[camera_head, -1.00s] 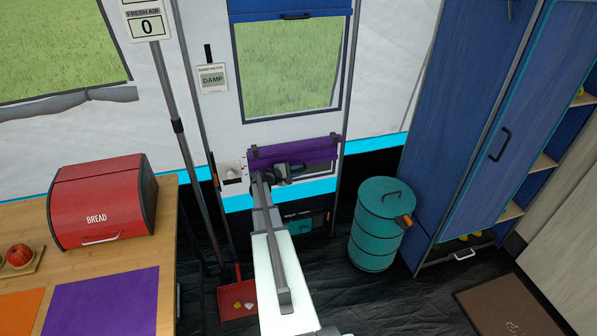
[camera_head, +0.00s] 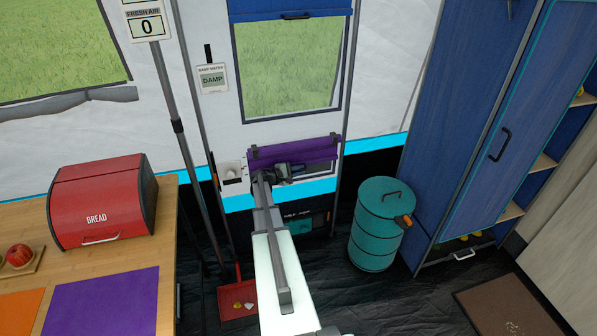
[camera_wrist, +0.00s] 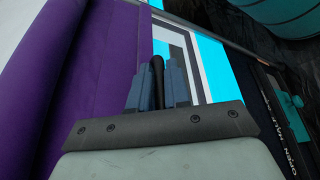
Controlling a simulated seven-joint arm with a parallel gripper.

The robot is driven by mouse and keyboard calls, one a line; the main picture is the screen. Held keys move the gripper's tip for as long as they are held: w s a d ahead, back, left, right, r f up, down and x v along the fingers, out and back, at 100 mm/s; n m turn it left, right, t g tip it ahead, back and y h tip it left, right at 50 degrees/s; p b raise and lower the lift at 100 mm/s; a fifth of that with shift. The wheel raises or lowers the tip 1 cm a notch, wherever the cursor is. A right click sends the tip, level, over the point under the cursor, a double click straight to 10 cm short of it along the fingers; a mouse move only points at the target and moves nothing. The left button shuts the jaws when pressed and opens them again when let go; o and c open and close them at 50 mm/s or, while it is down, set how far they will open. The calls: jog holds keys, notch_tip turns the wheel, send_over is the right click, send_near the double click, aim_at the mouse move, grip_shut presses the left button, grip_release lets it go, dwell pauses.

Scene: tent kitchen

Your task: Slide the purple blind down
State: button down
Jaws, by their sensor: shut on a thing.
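The purple blind (camera_head: 308,149) is bunched into a short band below the clear window in the door panel. In the wrist view it is a purple roll (camera_wrist: 98,70) along the left. A dark handle (camera_wrist: 157,72) stands between my fingers beside the blind. My gripper (camera_head: 290,170) is at the blind's lower edge, and its blue-grey fingers (camera_wrist: 158,88) are shut on this handle. My gripper covers part of the lower edge, and the handle's join to the blind is hidden.
A blue blind (camera_head: 290,7) with its own handle is above the window (camera_head: 290,65). A damp meter (camera_head: 212,78) reads DAMP. A teal bin (camera_head: 378,225) stands right of the door, and a pole and red dustpan (camera_head: 238,300) stand left. A wooden counter with a red bread box (camera_head: 100,205) is at left.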

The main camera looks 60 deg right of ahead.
notch_tip(320, 180, down, 26)
dwell(0.4)
jog(key=shift+f, duration=0.1)
jog(key=c, duration=1.5)
grip_release()
jog(key=shift+o, duration=0.3)
jog(key=v, duration=1.4)
